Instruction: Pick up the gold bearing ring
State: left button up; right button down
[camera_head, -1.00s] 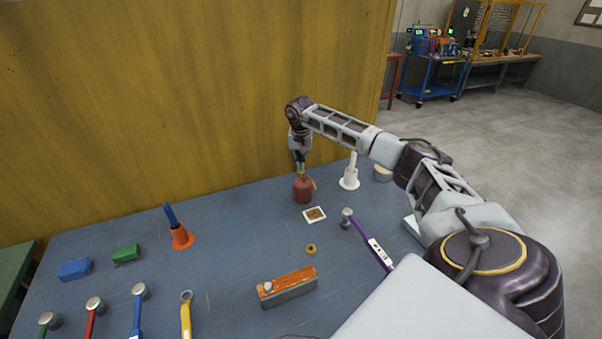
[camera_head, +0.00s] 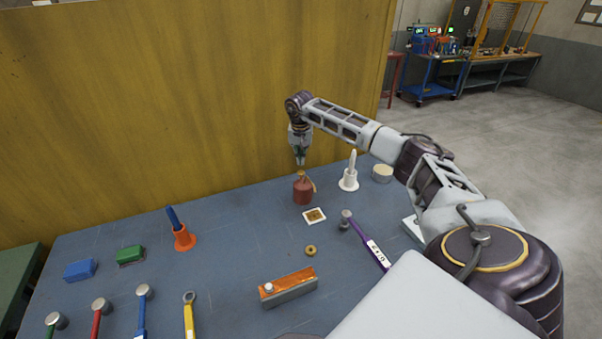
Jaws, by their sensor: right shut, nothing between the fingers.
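The gold bearing ring (camera_head: 310,250) lies flat on the blue-grey table, in front of a small white-edged square plate (camera_head: 314,216). My right gripper (camera_head: 300,162) is shut and empty. It points down just above a dark red canister (camera_head: 303,188) with a brass-coloured handle, behind the ring and well apart from it. My left gripper is not in view.
An orange-topped block (camera_head: 288,286) lies in front of the ring, and a purple-handled hammer (camera_head: 367,240) to its right. A white holder (camera_head: 349,176) stands right of the canister. A yellow wall (camera_head: 180,100) closes the back.

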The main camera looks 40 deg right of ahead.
aim_at(310, 250)
jog(key=k, duration=2)
